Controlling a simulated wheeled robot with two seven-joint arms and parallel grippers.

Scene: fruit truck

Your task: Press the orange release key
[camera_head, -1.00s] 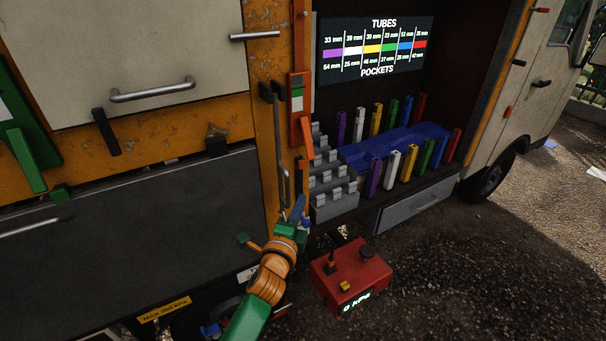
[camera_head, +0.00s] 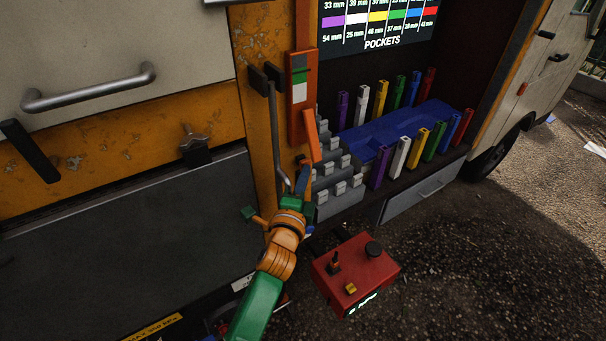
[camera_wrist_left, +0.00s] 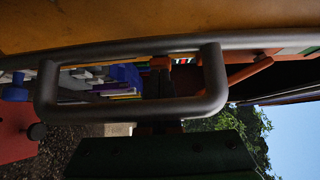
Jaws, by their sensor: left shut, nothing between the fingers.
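The orange release key (camera_head: 312,138) is a slanted orange lever on an orange upright plate with a green and white marking (camera_head: 299,88), on the truck's door post. My left gripper (camera_head: 304,176) is shut and empty, just below the key and apart from it in the head view. In the left wrist view an orange bar (camera_wrist_left: 242,75), likely the key, shows beyond a grey handle. The gripper tips are hard to make out there, partly hidden by the handle. My right gripper is not in view.
The long grey handle (camera_head: 273,130) stands left of the key, close to my left gripper. A red control box (camera_head: 355,272) sits below on the ground. A blue tray (camera_head: 400,130) lies among the tubes.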

